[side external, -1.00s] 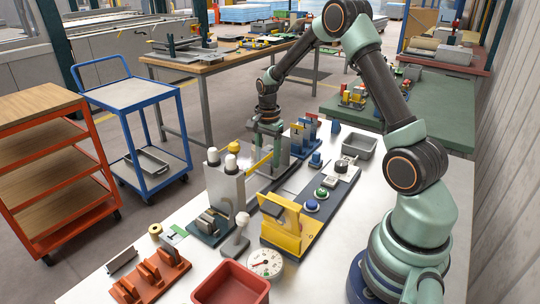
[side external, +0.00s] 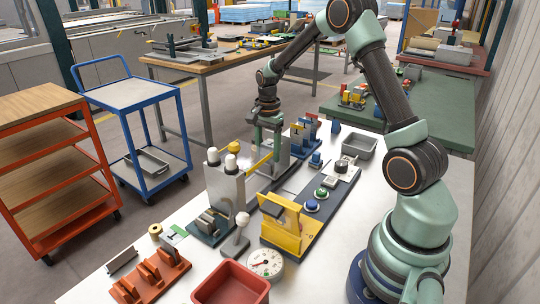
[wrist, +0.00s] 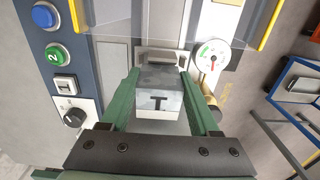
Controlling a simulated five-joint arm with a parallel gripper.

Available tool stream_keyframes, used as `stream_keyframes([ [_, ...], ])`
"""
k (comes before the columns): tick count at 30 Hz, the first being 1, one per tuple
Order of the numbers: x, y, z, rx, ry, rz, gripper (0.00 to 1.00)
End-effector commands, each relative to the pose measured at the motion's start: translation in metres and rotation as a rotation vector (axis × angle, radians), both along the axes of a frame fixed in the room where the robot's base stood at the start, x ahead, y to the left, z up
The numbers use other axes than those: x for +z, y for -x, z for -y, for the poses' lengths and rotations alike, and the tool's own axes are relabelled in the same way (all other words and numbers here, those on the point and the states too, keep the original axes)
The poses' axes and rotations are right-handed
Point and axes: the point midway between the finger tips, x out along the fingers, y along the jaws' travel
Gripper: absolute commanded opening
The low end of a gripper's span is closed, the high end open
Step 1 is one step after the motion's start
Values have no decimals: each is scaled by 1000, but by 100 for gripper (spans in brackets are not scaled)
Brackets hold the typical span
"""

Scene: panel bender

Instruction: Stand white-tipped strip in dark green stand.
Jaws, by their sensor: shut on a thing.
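My gripper (side external: 267,143) is over the far part of the bench machine, its green fingers pointing down. In the wrist view, my gripper (wrist: 160,77) is shut on a pale grey and white strip (wrist: 157,114) with a dark T-shaped mark on its near face. The strip's lower end is hidden, and the side view does not show it clearly. A dark stand (side external: 207,236) holding grey plates sits at the front left of the machine; I cannot tell for sure that it is the dark green one. My gripper is well behind and above it.
The grey machine block (side external: 225,187) with white-capped knobs stands between. A grey tray (side external: 359,146) is at the back right.

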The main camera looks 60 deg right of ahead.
Motion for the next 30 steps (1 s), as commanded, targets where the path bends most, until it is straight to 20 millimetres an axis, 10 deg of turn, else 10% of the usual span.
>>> stream_keyframes([
  [30, 45, 0, 0, 0, 1, 2, 38],
])
